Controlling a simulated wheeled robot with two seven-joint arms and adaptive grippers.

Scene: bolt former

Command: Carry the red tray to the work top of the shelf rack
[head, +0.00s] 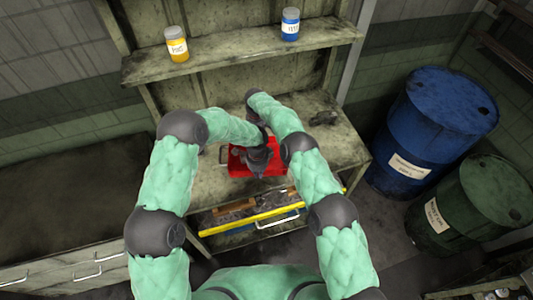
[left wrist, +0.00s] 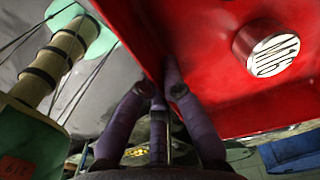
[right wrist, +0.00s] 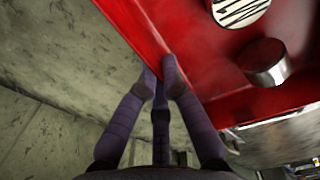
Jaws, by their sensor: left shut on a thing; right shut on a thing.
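The red tray (head: 237,171) is at the work top (head: 205,187) of the shelf rack (head: 240,62); I cannot tell whether it rests on it or hangs just above. My left gripper (head: 260,157) covers part of it in the head view. In the left wrist view its fingers (left wrist: 171,82) close on the wall of the tray (left wrist: 222,105). In the right wrist view my right gripper (right wrist: 162,76) is shut on the wall of the tray (right wrist: 205,62). Round containers with white lids (left wrist: 266,47) sit inside the tray. My right gripper is hard to make out in the head view.
A yellow jar (head: 177,44) and a blue jar (head: 290,24) stand on the upper shelf. Blue (head: 432,125) and green (head: 470,205) barrels stand at right.

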